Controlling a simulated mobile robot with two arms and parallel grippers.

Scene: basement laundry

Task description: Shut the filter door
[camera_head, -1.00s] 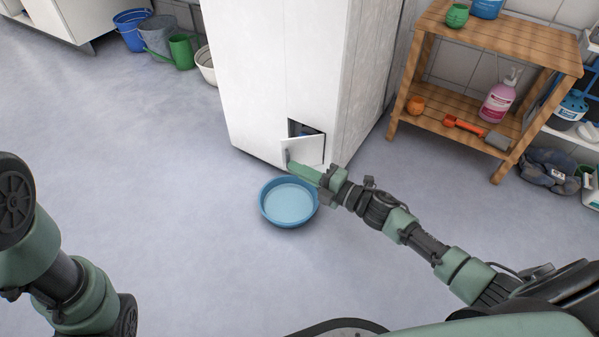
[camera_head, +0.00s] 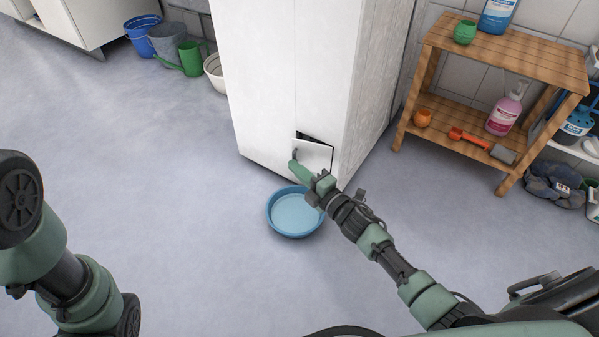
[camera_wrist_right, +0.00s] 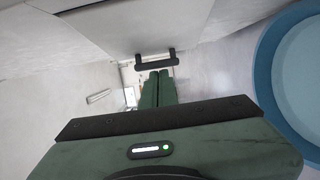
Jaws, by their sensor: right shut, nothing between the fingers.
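The filter door (camera_head: 315,155) is a small white flap low on the front of the white cabinet (camera_head: 285,70). It stands partly open, tilted out at the top, with a dark gap above it. Its dark handle (camera_wrist_right: 155,60) shows in the right wrist view. My right gripper (camera_head: 296,168) is shut and empty, its green fingers at the door's lower left; they also show in the right wrist view (camera_wrist_right: 157,76), tips just below the handle. I cannot tell whether they touch the door. My left arm is at the left edge, its gripper out of view.
A blue basin (camera_head: 293,213) stands on the floor below the door, close under my right gripper. A wooden shelf (camera_head: 500,55) with bottles stands at the right. Buckets and a green watering can (camera_head: 190,58) stand at the back left. The floor at left is clear.

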